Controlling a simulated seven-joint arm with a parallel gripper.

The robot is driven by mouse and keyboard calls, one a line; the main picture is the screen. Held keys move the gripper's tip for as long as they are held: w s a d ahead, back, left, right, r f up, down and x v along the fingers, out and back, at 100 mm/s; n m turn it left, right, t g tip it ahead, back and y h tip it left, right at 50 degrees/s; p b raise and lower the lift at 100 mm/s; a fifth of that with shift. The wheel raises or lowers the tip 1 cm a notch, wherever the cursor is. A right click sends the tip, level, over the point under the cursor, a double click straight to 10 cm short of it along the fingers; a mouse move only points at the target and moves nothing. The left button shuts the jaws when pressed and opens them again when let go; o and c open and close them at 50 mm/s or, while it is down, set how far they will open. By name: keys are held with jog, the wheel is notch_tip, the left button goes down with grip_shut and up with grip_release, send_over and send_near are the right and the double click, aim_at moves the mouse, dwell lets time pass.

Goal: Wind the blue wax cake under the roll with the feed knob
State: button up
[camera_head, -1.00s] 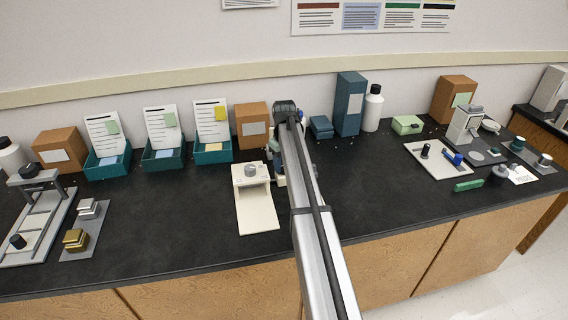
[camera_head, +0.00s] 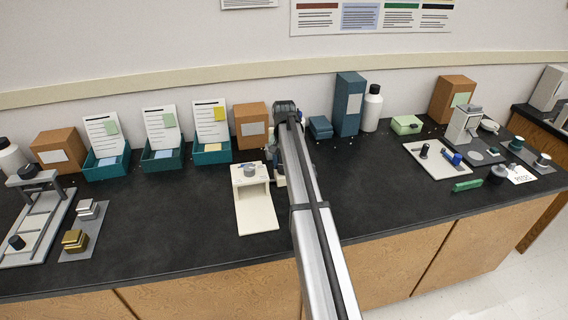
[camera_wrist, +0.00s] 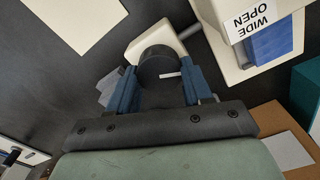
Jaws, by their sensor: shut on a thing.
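My gripper (camera_wrist: 160,85) is shut on a dark round knob (camera_wrist: 158,66) with a small white mark, in the wrist view. The knob sits in a cream housing (camera_wrist: 150,38); I take it for the feed knob. A thin grey shaft runs from it towards a cream machine (camera_wrist: 222,50). A blue block (camera_wrist: 270,43) lies there below a "WIDE OPEN" label (camera_wrist: 258,18); it looks like the blue wax cake. The roll cannot be made out.
Teal trays with cards (camera_head: 163,160) and a brown box (camera_head: 251,128) stand behind and left. A teal box (camera_head: 349,105) and white bottle (camera_head: 372,108) stand behind right. A pale tray (camera_head: 437,162) lies further right.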

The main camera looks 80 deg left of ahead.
jog(key=shift+m, duration=0.4)
jog(key=o, duration=1)
jog(key=shift+o, duration=0.2)
jog(key=shift+r, duration=0.1)
notch_tip(320, 180, up, 14)
jog(key=shift+w+f, duration=0.1)
jog(key=shift+f, duration=0.1)
dwell(0.4)
